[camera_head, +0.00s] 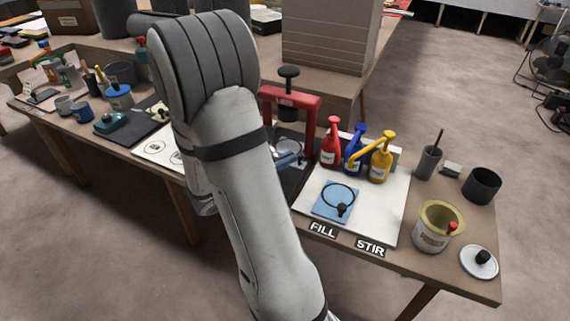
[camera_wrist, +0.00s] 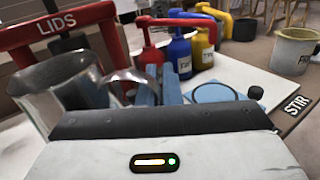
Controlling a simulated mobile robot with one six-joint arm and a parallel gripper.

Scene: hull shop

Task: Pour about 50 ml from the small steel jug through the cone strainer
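My gripper's body fills the bottom of the wrist view, and in the head view my arm hides most of the gripper. Two blue finger-like parts (camera_wrist: 158,88) stick up just beyond the body. A small shiny steel vessel (camera_wrist: 122,84), perhaps the small steel jug, is beside them on the left, close or touching. I cannot tell whether the fingers grip it. A larger shiny, see-through-looking vessel (camera_wrist: 58,82) stands further left. Part of a shiny rim shows beside my arm in the head view (camera_head: 289,146). I cannot make out a cone strainer for certain.
A red frame marked LIDS (camera_wrist: 62,30) stands behind the vessels. Red (camera_head: 331,146), blue (camera_head: 354,155) and yellow (camera_head: 380,165) pump bottles stand on a white board. A blue pad (camera_head: 325,206) lies before them. A labelled pot (camera_head: 432,238) and dark cup (camera_head: 482,186) stand right.

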